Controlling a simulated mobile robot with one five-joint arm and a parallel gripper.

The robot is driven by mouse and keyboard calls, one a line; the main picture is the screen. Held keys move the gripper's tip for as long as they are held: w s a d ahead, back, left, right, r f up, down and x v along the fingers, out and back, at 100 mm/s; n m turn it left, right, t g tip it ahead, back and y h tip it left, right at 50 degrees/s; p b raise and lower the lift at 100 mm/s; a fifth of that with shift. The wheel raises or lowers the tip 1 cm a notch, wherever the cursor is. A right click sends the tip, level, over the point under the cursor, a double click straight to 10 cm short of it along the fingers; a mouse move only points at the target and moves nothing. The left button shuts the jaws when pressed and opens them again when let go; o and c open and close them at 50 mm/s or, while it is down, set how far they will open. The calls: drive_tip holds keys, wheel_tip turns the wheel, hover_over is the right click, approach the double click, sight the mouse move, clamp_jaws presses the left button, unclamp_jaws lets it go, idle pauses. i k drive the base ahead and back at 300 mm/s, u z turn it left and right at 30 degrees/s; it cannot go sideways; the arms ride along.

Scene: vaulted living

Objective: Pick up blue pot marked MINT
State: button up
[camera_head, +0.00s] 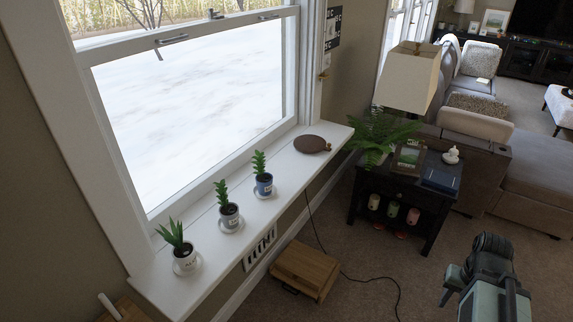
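A blue pot (264,186) with a green plant stands upright on a white saucer on the white windowsill (205,268). It has a small pale label, too small to read. My arm with my gripper (455,287) is at the lower right, over the carpet, well away from the pots. Its fingers are not clear enough to tell open from shut.
A brown oval object (311,144) lies at the sill's far end. A wooden box (305,270) sits on the floor below, with a black cable beside it. A dark side table (395,190) with lamp, fern and books stands right of the sill. Carpet is clear in front.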

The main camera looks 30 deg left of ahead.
sight(264, 180)
drive_tip(key=i, duration=2.95)
drive_tip(key=u, duration=5.7)
